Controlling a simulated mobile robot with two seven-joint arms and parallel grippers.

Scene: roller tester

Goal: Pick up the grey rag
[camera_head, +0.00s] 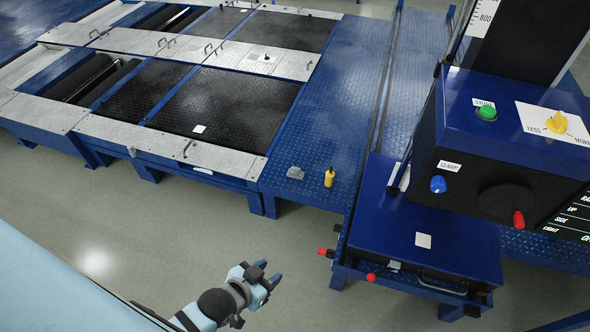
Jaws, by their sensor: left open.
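A small grey crumpled piece, which looks like the grey rag (296,173), lies on the blue checker-plate deck near its front edge. A small yellow bottle with a dark tip (329,177) stands just to its right. My left gripper (270,279) is at the bottom centre, over the floor, in front of the deck and well apart from the rag. It is open, and nothing shows between its fingers. My right gripper is out of view.
The blue deck (334,130) is mostly bare behind the rag. At right stands a blue control box (465,135) with a green start button, knobs and a red handle. Black roller-tester plates (235,105) lie at left. The floor (190,222) in front is clear.

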